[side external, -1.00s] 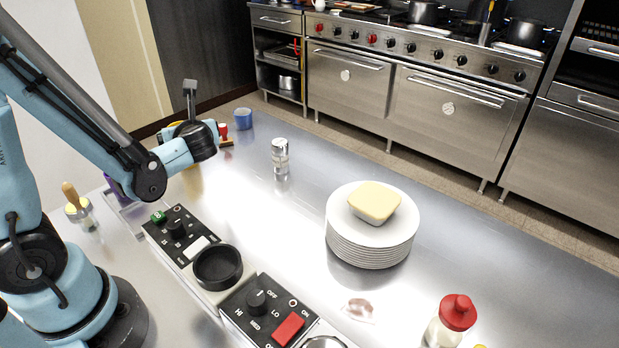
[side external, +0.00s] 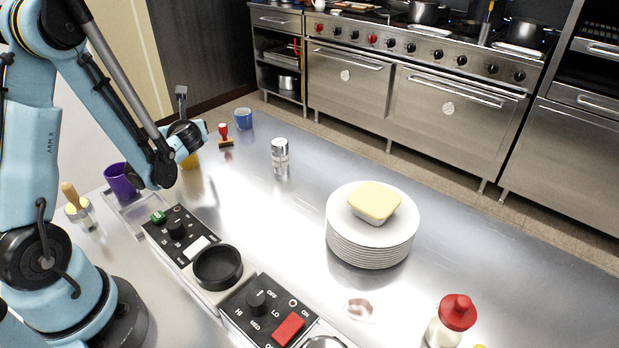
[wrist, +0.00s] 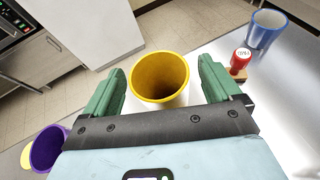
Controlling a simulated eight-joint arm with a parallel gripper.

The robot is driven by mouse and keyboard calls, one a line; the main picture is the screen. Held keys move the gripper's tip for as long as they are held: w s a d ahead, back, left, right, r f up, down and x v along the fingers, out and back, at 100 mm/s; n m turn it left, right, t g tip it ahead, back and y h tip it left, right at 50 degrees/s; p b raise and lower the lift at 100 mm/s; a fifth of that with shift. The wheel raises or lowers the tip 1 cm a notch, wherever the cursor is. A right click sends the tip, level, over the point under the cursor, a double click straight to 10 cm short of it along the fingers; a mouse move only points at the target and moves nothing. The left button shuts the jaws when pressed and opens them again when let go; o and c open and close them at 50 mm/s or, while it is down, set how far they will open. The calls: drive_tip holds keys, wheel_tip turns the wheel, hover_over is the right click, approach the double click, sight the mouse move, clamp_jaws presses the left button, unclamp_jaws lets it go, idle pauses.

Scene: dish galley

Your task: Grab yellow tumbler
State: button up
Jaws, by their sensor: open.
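The yellow tumbler (wrist: 160,80) stands upright with its open rim facing up in the wrist view. In the side external view a bit of the yellow tumbler (side external: 191,161) shows below my wrist, mostly hidden by the arm. My gripper (wrist: 162,82) is open, its green fingers on the left and right of the tumbler, with small gaps showing between them and its rim. In the side external view the fingers are hidden behind my arm.
A red-handled stamp (wrist: 240,62) and a blue cup (wrist: 265,30) stand right of the tumbler. A purple cup (wrist: 47,147) is at lower left. A salt shaker (side external: 280,152) and a stack of plates (side external: 370,245) stand further along the steel counter (side external: 290,215).

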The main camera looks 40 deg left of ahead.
drive_tip(key=shift+w+a+f, duration=0.1)
drive_tip(key=shift+a, duration=0.15)
drive_tip(key=shift+c, duration=0.5)
drive_tip(key=c, duration=1.3)
drive_tip(key=shift+o, duration=0.2)
